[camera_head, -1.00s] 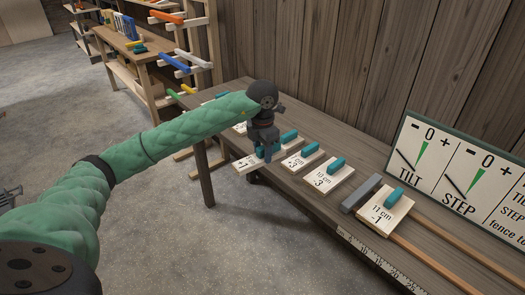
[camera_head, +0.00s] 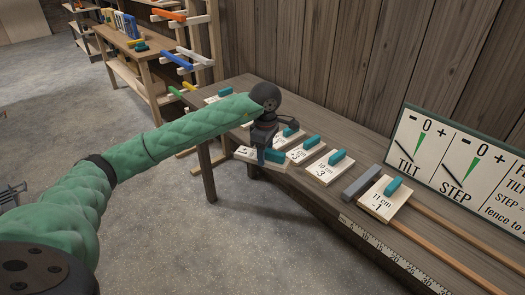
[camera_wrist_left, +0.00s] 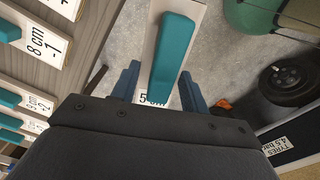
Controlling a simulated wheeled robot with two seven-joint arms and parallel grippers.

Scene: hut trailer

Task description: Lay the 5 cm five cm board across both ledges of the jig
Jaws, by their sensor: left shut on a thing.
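My left gripper (camera_head: 266,155) is shut on the teal handle of the 5 cm board (camera_head: 243,153), near the front left edge of the bench. In the left wrist view, the handle (camera_wrist_left: 174,58) is between the two fingers, and the pale board (camera_wrist_left: 150,42) with a "5 c" label shows beneath it, over the floor. The jig, at the right of the head view, has two long wooden ledges (camera_head: 440,247) and a grey block (camera_head: 361,183). An 11 cm board (camera_head: 382,204) with a teal handle lies across its left end. My right gripper is not in view.
Several other labelled boards with teal handles, one marked -3 (camera_head: 326,172), lie in a row on the bench (camera_head: 235,93). A ruler (camera_head: 385,257) runs along the front edge. A TILT and STEP sign (camera_head: 455,160) leans at the back right. Shelves stand at the far left.

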